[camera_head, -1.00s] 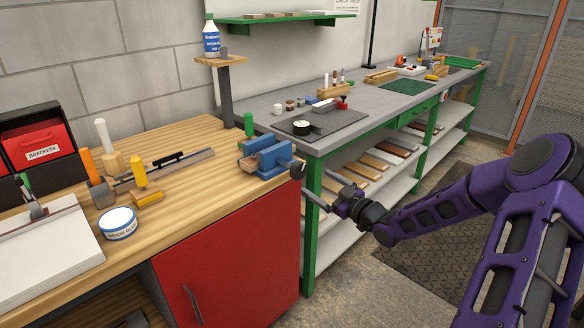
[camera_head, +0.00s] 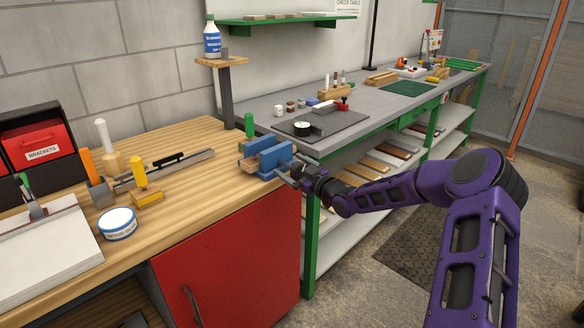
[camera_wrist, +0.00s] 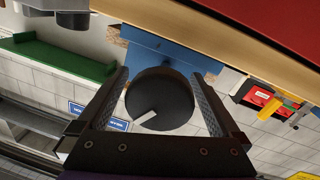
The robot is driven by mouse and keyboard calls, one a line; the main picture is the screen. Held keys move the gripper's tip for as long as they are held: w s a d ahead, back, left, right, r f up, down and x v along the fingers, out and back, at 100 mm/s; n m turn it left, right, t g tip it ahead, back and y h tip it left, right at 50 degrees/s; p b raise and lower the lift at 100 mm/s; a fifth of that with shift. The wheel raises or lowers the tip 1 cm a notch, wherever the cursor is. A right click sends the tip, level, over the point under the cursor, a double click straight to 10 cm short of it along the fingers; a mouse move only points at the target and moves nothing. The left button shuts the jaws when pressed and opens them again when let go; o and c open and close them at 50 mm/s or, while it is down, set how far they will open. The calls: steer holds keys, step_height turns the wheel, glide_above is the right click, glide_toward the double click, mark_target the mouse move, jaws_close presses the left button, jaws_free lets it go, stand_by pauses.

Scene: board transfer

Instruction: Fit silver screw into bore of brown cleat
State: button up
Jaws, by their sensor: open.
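My gripper (camera_head: 290,174) is open at the front of the blue vise (camera_head: 267,155) on the near wooden bench. In the wrist view its two fingers (camera_wrist: 160,78) stand on either side of the vise's round black knob (camera_wrist: 160,100), which has a grey bar across its face. I cannot tell whether the fingers touch the knob. A small brown piece (camera_head: 247,166) shows at the vise's jaws in the head view; I cannot tell whether it is the cleat. I cannot make out the silver screw in either view.
On the wooden bench (camera_head: 228,188) are a wood glue tin (camera_head: 118,224), a yellow-handled clamp (camera_head: 139,175) and a red brackets bin (camera_head: 40,150). A grey workbench (camera_head: 262,98) with a dark mat (camera_head: 325,128) stands behind. A red cabinet front (camera_head: 230,250) lies below the vise.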

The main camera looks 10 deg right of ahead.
steer(key=c, duration=1.3)
steer(key=shift+m, duration=0.3)
steer(key=shift+d+m+g+p, duration=0.1)
steer(key=shift+m+g+p, duration=0.35)
steer(key=shift+m, duration=2.35)
steer(key=shift+f, duration=0.1)
steer(key=o, duration=1.3)
